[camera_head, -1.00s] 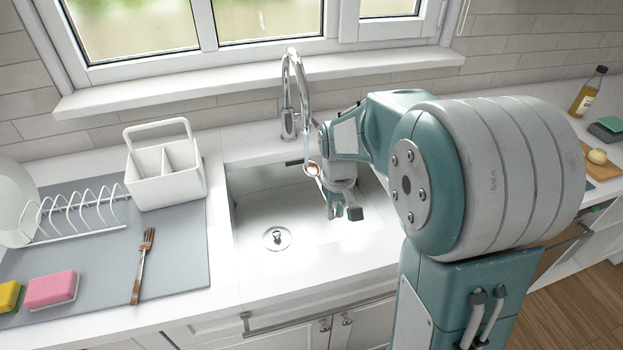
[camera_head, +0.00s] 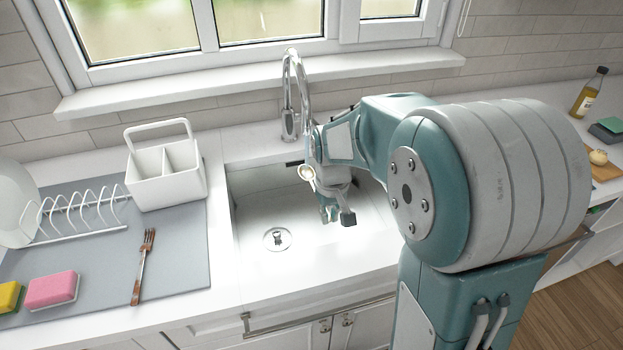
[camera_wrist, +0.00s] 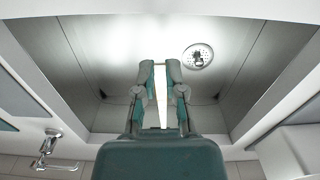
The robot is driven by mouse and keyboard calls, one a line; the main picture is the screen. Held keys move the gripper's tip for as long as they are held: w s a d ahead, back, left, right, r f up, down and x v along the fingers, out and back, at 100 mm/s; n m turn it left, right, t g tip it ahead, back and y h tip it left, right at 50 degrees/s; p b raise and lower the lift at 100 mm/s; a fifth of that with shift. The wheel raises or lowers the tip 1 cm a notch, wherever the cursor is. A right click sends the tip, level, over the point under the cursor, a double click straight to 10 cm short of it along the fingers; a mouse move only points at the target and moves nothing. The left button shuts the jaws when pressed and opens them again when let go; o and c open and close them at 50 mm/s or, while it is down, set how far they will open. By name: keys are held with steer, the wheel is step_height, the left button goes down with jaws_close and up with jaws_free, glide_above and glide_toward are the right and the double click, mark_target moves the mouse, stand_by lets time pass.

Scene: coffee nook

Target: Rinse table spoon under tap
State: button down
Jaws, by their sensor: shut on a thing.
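The table spoon (camera_head: 306,173) shows its bowl end in the head view, just left of my wrist and below the tap's spout. The bowl looks pale with a tan middle. Most of its handle is hidden by my arm. My gripper (camera_head: 338,216) hangs over the right part of the sink. In the wrist view my gripper (camera_wrist: 160,65) is shut on the spoon, with a narrow pale strip between the fingers. The chrome tap (camera_head: 288,90) stands behind the sink (camera_head: 262,212). I cannot make out any running water.
A drain (camera_head: 277,239) lies in the sink floor. Left of the sink, a grey mat (camera_head: 100,262) holds a white caddy (camera_head: 165,178), a dish rack (camera_head: 75,215), a stained fork (camera_head: 143,265) and a pink sponge (camera_head: 51,289). A bottle (camera_head: 588,93) stands far right.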

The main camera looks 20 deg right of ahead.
steer(key=shift+s+a, duration=0.45)
steer(key=shift+s, duration=0.6)
steer(key=shift+s+a, duration=0.5)
steer(key=shift+s, duration=0.5)
steer(key=shift+s+a, duration=0.45)
steer(key=shift+s, duration=0.6)
steer(key=shift+r, duration=0.1)
steer(key=shift+s+a+r, duration=0.35)
steer(key=shift+s+r, duration=0.3)
steer(key=shift+s, duration=0.1)
steer(key=shift+s+a+r, duration=0.4)
steer(key=shift+s+r, duration=0.25)
steer(key=shift+s, duration=0.1)
steer(key=shift+s+a+r, duration=0.35)
steer(key=shift+s+r, duration=0.3)
steer(key=shift+s, duration=0.1)
steer(key=shift+m, duration=0.4)
steer(key=w+f, duration=0.6)
steer(key=w+d+f, duration=0.1)
steer(key=w+f, duration=0.5)
steer(key=w, duration=0.1)
steer(key=w+d+f, duration=0.1)
steer(key=w+f, duration=0.5)
steer(key=w, duration=0.1)
steer(key=shift+d+f, duration=0.25)
steer(key=shift+f, duration=0.15)
